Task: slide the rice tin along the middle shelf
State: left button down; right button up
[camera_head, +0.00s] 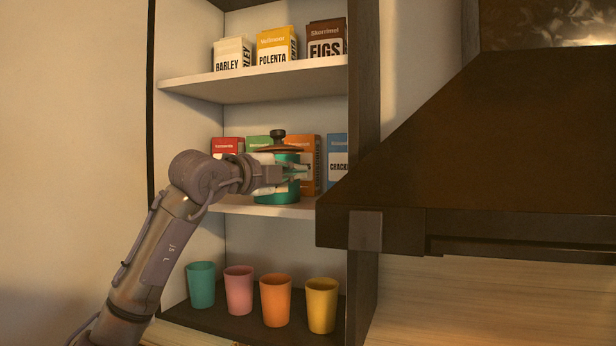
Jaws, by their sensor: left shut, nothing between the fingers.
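The tin I take for the rice tin (281,191) is a teal canister with a brown lid and dark knob. It stands upright on the middle shelf (245,206), in front of several food boxes. No label on it can be read. My left gripper (300,170) is shut and empty in front of the tin, with its fingers pointing right across the tin's upper body. It hides part of the tin, and I cannot tell whether it touches it. My right gripper is not in view.
Red (227,146), green (258,142), orange (303,150) and blue (338,157) boxes stand behind the tin. Barley, polenta and figs packs (276,50) are on the top shelf. Several cups (239,290) stand below. A dark range hood (470,160) juts out at right.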

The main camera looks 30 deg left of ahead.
pick_arm(q)
jog(key=s+a, duration=0.1)
jog(key=a, duration=0.3)
jog(key=s+a, duration=0.1)
jog(key=a, duration=0.4)
jog(key=s+a+p, duration=0.1)
jog(key=a, duration=0.3)
jog(key=shift+s+a, duration=0.2)
jog(key=shift+a, duration=0.15)
